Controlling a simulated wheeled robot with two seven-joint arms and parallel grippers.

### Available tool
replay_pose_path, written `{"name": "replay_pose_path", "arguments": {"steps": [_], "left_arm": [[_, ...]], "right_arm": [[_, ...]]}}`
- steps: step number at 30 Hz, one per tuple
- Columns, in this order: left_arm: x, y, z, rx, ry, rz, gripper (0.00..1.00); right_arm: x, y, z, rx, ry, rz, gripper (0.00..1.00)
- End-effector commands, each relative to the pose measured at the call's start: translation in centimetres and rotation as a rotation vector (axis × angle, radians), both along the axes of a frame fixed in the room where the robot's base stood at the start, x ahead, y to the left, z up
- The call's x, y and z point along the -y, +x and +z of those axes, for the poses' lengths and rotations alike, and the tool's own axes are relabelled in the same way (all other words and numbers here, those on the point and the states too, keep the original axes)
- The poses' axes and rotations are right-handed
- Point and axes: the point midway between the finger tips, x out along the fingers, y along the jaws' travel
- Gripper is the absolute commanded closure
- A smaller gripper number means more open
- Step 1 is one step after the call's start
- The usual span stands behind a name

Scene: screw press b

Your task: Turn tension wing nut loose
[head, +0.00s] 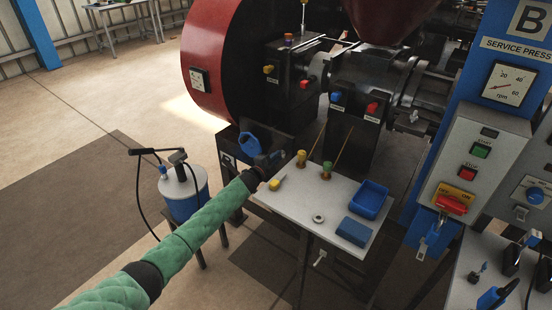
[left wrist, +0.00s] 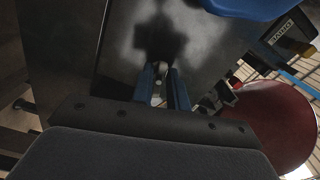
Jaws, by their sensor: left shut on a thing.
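My left arm reaches in from the lower left of the head view. Its gripper (head: 274,157) is at the dark machine base, just behind the work table's left back corner. In the left wrist view the two blue fingers (left wrist: 164,80) point at a dark metal face and are shut on a small pale thing, the tension wing nut (left wrist: 157,99). Most of the nut is hidden by the fingers and shadow, so its turn angle cannot be told. In the head view the nut is hidden behind the gripper. My right gripper is not in view.
A blue jug (head: 249,142) stands close behind the gripper. A blue drum (head: 186,201) stands left. The red guard (head: 213,48) rises behind.

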Motion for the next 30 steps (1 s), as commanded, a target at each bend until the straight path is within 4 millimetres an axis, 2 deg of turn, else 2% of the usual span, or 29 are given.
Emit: {"name": "replay_pose_path", "arguments": {"steps": [15,30], "left_arm": [[0.05,-0.07,-0.37,-0.263,-0.360,0.001,1.00],[0.13,-0.12,-0.45,-0.373,-0.511,0.002,1.00]], "right_arm": [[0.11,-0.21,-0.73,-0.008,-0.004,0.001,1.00],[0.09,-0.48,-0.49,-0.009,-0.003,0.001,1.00]]}}
